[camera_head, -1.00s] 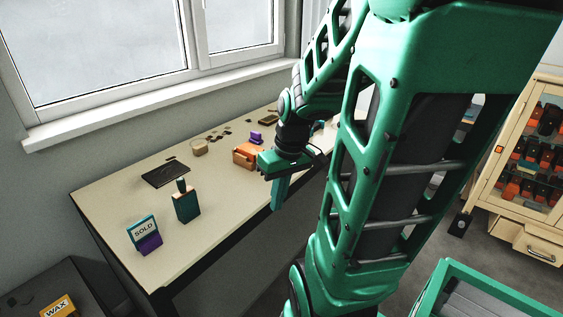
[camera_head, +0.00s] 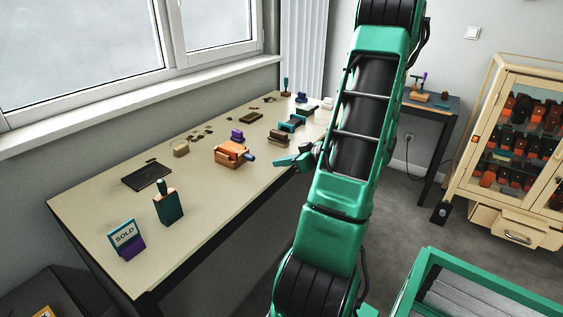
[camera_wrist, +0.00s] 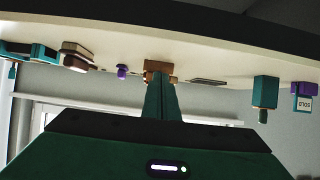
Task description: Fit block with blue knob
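An orange-brown block-shaped body (camera_head: 229,155) sits on the beige table, with a blue knob (camera_head: 250,157) sticking out on its right side. My gripper (camera_head: 278,162) is to the right of the knob, near the table's front edge, and apart from it in the head view. In the wrist view, which is upside down, the teal fingers (camera_wrist: 160,84) lie together with no visible gap and nothing seen between them. An orange-brown body (camera_wrist: 158,66) shows just beyond the fingertips, partly hidden by them; its knob cannot be made out there.
The table (camera_head: 92,215) also holds a purple piece (camera_head: 237,135), a dark plate (camera_head: 147,176), a teal bottle-like block (camera_head: 168,204) and a SOLD stamp (camera_head: 125,236). Several teal and brown blocks stand farther back. A cabinet (camera_head: 509,150) and small side table (camera_head: 440,104) are at right.

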